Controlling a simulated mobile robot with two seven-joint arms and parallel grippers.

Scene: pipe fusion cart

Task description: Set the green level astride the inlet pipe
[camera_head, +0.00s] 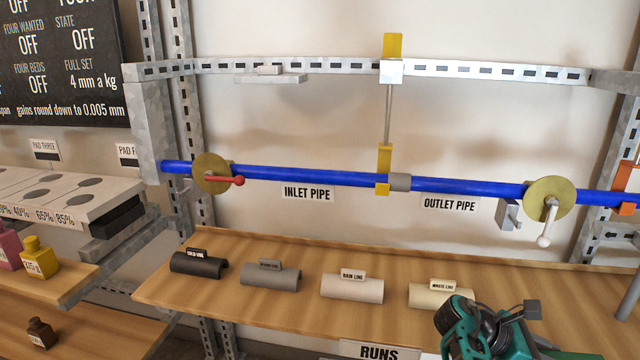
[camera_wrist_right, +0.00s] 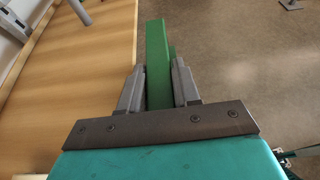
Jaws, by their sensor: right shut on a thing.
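The inlet pipe (camera_head: 305,175) is a blue horizontal pipe on the rack in the head view. It runs from the left post to the grey coupling, with a brass disc and red lever near its left end. The green level (camera_wrist_right: 156,65) shows in the right wrist view as a green bar between the two grey fingers. My right gripper (camera_wrist_right: 158,85) is shut on it, beside the edge of the wooden shelf. In the head view my teal right arm (camera_head: 480,325) is at the lower right, below and apart from the pipe; the level cannot be made out there. My left gripper is not in view.
The outlet pipe (camera_head: 465,189) continues right of the grey coupling (camera_head: 400,182). A yellow hanger (camera_head: 384,165) holds the pipe near the coupling. Several half-round sleeves (camera_head: 352,288) lie on the wooden shelf (camera_head: 240,312) below. The space in front of the inlet pipe is clear.

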